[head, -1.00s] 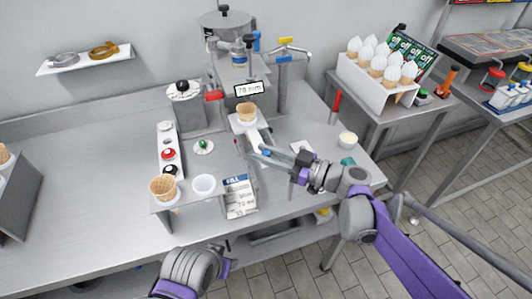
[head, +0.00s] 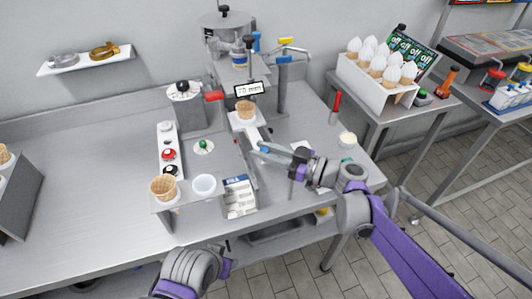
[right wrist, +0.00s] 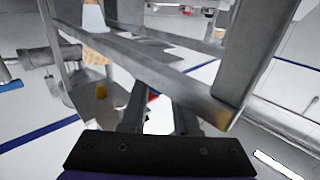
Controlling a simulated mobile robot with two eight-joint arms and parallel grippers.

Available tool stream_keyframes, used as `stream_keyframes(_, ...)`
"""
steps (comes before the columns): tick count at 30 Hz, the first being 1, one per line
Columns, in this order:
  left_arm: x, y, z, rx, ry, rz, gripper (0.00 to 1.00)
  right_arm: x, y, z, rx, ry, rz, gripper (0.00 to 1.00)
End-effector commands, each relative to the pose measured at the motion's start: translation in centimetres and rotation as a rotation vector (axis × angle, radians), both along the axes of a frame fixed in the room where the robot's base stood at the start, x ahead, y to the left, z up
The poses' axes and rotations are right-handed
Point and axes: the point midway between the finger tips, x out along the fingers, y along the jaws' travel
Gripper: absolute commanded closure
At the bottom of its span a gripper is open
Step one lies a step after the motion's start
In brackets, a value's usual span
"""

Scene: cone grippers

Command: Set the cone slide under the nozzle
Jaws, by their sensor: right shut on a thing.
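The cone slide (head: 251,134) is a pale strip on the dispenser's base, with a waffle cone (head: 246,110) standing upright at its far end. The nozzle is under the machine head (head: 240,68), above and behind the cone; its tip is hard to make out. A small display reading about 70 mm (head: 252,89) hangs just above the cone. My right gripper (head: 264,150) is shut at the near end of the slide, apparently on its handle. In the right wrist view the fingers (right wrist: 158,115) are close together with a bit of red between them. My left gripper is out of view.
A button panel (head: 169,150) lies to the left. A rack of filled cones (head: 380,78) stands at the right.

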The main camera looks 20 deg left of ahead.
Motion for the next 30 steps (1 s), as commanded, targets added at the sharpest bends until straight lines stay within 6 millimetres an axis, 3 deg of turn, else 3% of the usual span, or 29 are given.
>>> stream_keyframes(5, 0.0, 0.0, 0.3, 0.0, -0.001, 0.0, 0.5, 2.2, 1.5, 0.1, 0.002, 0.0, 0.0, 1.0)
stream_keyframes(13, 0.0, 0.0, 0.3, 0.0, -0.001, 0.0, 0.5, 2.4, 1.5, 0.1, 0.003, -0.001, -0.004, 1.0)
stream_keyframes(14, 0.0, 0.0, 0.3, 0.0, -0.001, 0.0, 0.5, 2.4, 1.5, 0.1, 0.003, 0.0, -0.005, 0.66)
stream_keyframes(18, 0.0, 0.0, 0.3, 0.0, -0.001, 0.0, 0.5, 2.4, 1.5, 0.1, 0.002, 0.0, -0.003, 0.42)
stream_keyframes(30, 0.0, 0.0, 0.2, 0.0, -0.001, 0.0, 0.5, 2.2, 0.6, 0.1, 0.001, 0.0, -0.003, 0.42)
